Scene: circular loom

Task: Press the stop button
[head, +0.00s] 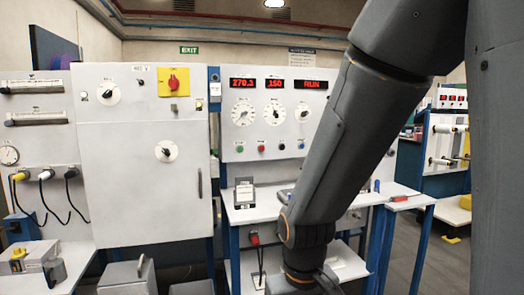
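A red push button (262,148) sits in the row under the dials on the upright control panel (228,176); no stop label is readable on it. The red displays (275,84) above read 270.3, 150 and RUN. My arm comes down from the upper right, right of the buttons, with its wrist low near the bottom edge. My gripper's fingers are not visible.
A white cabinet with a red rotary switch on a yellow plate (173,82) stands to the left. A white bench (262,207) below the panel holds a small stand (244,193). A red-ended plug (254,239) hangs under it. The space before the red button looks clear.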

